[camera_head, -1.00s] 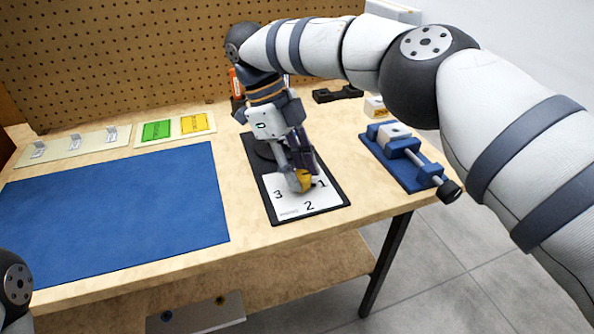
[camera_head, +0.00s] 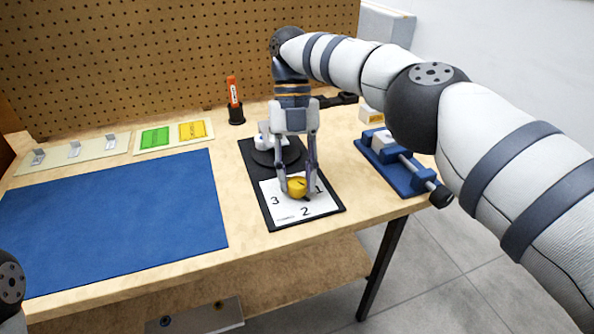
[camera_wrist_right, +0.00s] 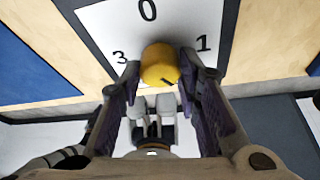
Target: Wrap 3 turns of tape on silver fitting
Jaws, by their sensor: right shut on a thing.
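A yellow knob (camera_head: 297,187) sits on a white card (camera_head: 290,212) numbered around it, on a black board (camera_head: 334,207). My right gripper (camera_head: 297,192) points down with its two fingers shut on the knob's sides. In the right wrist view the knob (camera_wrist_right: 160,65) sits between the fingertips (camera_wrist_right: 160,72), with a dark mark on its lower edge. Behind the gripper, a black round base (camera_head: 290,152) with a white part (camera_head: 265,139) is partly hidden. I cannot clearly make out the silver fitting or tape. My left gripper is out of view.
A blue vise (camera_head: 388,162) with a grey block stands right of the board. A blue mat (camera_head: 110,225) covers the left of the table. Behind are green (camera_head: 155,137) and yellow (camera_head: 192,129) labelled pads, an orange marker (camera_head: 233,92) in a holder, and a pegboard.

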